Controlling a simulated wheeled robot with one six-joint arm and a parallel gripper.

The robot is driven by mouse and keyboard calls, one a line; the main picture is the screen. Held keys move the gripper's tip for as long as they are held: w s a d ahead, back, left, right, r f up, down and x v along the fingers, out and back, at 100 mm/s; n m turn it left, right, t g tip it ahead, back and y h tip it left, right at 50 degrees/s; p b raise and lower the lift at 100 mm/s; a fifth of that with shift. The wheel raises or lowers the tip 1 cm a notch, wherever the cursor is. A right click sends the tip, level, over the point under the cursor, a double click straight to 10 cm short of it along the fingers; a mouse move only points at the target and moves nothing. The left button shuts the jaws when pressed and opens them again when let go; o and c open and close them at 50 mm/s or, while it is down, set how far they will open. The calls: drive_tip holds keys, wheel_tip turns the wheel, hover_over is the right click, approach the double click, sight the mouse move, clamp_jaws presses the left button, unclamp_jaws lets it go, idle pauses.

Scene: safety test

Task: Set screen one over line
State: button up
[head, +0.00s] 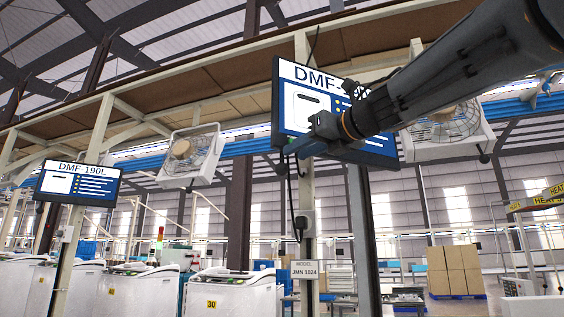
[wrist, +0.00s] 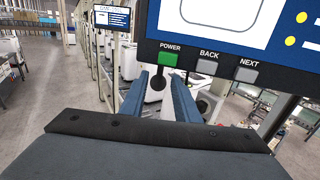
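A large screen (head: 300,95) labelled "DMF-", the rest hidden by my arm, hangs on a post in the head view. In the wrist view its lower bezel (wrist: 218,50) carries a green POWER button (wrist: 168,58) and grey BACK (wrist: 207,66) and NEXT (wrist: 246,74) buttons. A second screen (head: 78,184) reads "DMF-190L" at the far left; a screen also shows far off in the wrist view (wrist: 113,18). My gripper (head: 298,145) is at the large screen's lower left. In the wrist view its fingers (wrist: 160,76) are apart and empty, just below POWER; contact cannot be told.
A fan (head: 190,157) hangs left of the large screen, another (head: 445,125) to its right. A post with a sign (head: 304,270) reading "MODEL JMN 1024" stands below. White machines (head: 230,292) line the lower left; stacked boxes (head: 454,270) stand at the right.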

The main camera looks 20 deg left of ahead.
sight(283, 159)
drive_tip(key=p+x, duration=0.2)
drive_tip(key=x, duration=0.5)
drive_tip(key=shift+w+a+p, duration=0.15)
drive_tip(key=shift+a+p, duration=0.1)
drive_tip(key=shift+p, duration=0.1)
drive_tip(key=shift+c, duration=0.2)
clamp_jaws()
